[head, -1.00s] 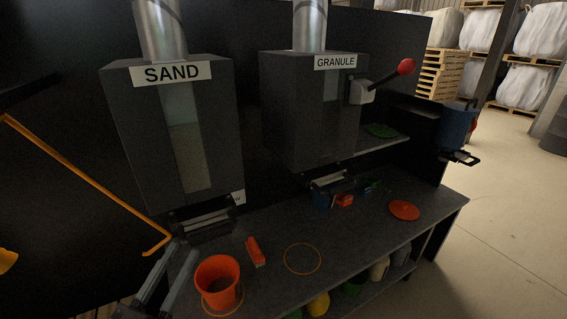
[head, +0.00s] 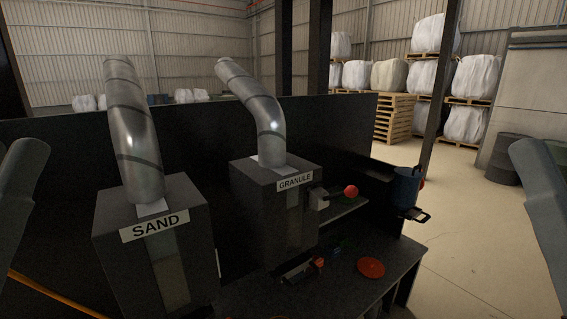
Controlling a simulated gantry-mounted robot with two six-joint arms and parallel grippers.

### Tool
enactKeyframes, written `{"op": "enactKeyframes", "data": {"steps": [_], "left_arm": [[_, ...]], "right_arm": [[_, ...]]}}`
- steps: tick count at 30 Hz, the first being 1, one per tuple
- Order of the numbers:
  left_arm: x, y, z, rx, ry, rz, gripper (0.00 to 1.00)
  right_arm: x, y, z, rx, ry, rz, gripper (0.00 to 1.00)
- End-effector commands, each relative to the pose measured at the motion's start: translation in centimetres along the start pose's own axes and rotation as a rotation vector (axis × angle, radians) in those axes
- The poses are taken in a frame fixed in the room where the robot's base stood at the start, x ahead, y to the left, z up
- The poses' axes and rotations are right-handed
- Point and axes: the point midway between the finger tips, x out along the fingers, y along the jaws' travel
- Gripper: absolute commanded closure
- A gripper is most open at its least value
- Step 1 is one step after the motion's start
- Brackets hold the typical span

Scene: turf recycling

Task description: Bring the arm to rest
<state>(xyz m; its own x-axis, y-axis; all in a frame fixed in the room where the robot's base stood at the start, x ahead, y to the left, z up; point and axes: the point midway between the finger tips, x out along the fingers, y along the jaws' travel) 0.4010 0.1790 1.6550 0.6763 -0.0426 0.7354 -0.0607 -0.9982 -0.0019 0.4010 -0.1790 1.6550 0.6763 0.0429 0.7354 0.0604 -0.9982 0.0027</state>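Neither of my grippers shows in the head view. A grey link of my own stands at the left edge and another at the right edge, both cut off by the frame. The dark SAND hopper (head: 184,269) is at the lower left. The dark GRANULE hopper (head: 257,217) is in the middle, with a red-knobbed lever (head: 350,191) on its right side. What lies below the SAND hopper is out of frame.
The dark workbench (head: 345,294) runs along the bottom, with a red-orange disc (head: 371,267) on it. A blue bucket (head: 405,187) is at its right end. Open floor (head: 480,260) lies to the right. Pallets (head: 394,118) and white bulk bags (head: 465,124) stand behind.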

Motion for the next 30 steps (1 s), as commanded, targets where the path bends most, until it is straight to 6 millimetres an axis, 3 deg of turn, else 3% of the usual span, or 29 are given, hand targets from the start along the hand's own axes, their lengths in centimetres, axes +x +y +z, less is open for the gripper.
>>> {"op": "enactKeyframes", "data": {"steps": [1, 3, 6, 10, 14, 30], "left_arm": [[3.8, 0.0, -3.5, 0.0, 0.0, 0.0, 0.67], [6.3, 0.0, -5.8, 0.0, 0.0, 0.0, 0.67], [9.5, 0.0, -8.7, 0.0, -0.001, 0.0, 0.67], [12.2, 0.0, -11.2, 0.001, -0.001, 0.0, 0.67], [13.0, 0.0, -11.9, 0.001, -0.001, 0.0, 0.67], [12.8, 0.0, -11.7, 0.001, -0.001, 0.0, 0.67]], "right_arm": [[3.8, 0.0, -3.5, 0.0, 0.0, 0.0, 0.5], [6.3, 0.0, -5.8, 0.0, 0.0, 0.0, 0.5], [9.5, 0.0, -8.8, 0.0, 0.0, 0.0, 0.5], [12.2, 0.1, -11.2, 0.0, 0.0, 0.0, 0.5], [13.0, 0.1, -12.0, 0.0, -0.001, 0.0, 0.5], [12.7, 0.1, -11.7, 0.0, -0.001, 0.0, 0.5]]}}
